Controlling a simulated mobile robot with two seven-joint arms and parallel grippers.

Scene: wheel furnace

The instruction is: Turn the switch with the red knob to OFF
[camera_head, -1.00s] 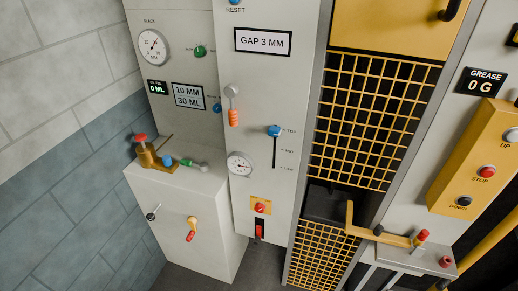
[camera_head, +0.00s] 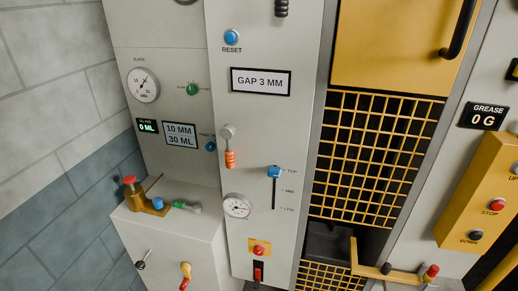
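No switch marked OFF is readable, and several red-tipped controls show. A black slot with a red lever (camera_head: 258,272) is low on the middle panel, under a yellow plate with a red button (camera_head: 259,249). A small orange handle with a red tip (camera_head: 185,277) is on the front of the lower left cabinet, cut by the bottom edge. A red knob tops a brass fitting (camera_head: 129,181) on that cabinet. A red knob (camera_head: 432,270) tops a yellow lever at lower right. I cannot tell which is meant. Neither gripper is in view.
A yellow mesh guard (camera_head: 372,155) fills the middle right. A yellow box with STOP and DOWN buttons (camera_head: 490,205) juts out at right. The left cabinet (camera_head: 180,240) stands forward of its panel. A blue slider (camera_head: 274,172) is on the middle panel.

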